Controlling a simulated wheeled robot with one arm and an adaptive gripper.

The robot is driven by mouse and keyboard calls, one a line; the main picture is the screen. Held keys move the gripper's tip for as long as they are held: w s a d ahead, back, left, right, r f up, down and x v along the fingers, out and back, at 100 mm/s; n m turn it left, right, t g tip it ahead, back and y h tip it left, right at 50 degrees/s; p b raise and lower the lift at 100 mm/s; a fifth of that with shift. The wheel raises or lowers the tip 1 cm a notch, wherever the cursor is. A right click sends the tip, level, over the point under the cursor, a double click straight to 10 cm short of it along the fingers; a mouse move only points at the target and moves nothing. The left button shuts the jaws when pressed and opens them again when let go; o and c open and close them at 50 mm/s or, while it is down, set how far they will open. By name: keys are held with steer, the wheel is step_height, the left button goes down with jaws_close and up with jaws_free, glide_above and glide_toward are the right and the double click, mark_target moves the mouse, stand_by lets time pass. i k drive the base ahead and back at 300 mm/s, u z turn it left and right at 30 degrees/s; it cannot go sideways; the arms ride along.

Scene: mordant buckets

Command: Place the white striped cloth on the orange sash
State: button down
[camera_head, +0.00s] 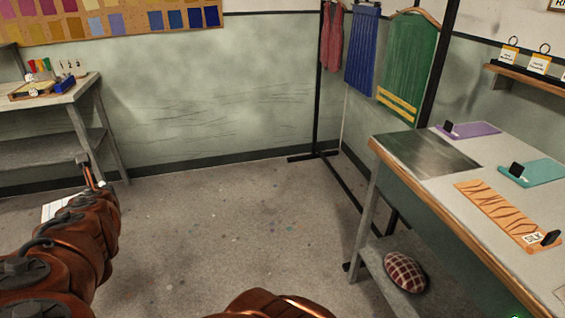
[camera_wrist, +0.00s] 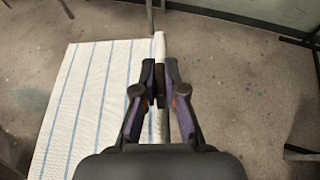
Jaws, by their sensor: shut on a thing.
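The white striped cloth (camera_wrist: 88,95), pale with thin blue lines, hangs or lies flat to the left of my gripper (camera_wrist: 160,82) in the wrist view. My gripper is shut on its right edge, which runs like a pale roll between the fingers. In the head view only a small white corner of the cloth (camera_head: 60,208) shows at the left, behind my arm. The orange sash (camera_head: 507,214), with dark wavy stripes, lies flat on the table at the right, far from my gripper. A white SILK label and a small black block are at its near end.
The table (camera_head: 412,137) also bears a dark grey panel (camera_head: 428,154), a purple strip (camera_head: 470,131) and a teal strip (camera_head: 540,172). A checked cushion (camera_head: 404,272) lies on its lower shelf. A rack with hanging textiles (camera_head: 362,50) stands behind. The middle floor is clear.

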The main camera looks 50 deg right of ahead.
mark_target(497, 207)
steer(key=u, duration=0.05)
steer(key=i, duration=0.55)
steer(key=z, duration=1.95)
